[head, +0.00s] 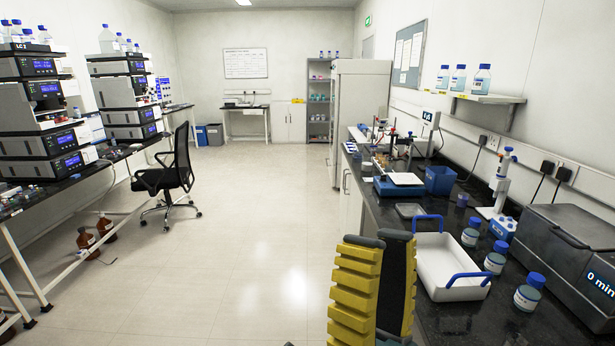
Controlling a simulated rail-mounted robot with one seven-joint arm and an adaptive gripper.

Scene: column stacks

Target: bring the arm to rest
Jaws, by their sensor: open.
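My gripper (380,240) is at the bottom centre of the head view, with two yellow ribbed fingers with dark tips pointing up in the picture. The fingers stand apart with nothing visible between them. The gripper shows just left of the white tray with blue handles (452,265), overlapping the front edge of the right bench in the picture. Its distance from the bench cannot be told. The rest of my arm is mostly out of the frame.
Blue-capped bottles (495,257) and a grey box-shaped device (567,250) stand on the right bench (395,212). Column stacks (45,92) line the left bench. An office chair (172,175) stands beside it. The floor (250,240) between the benches is clear.

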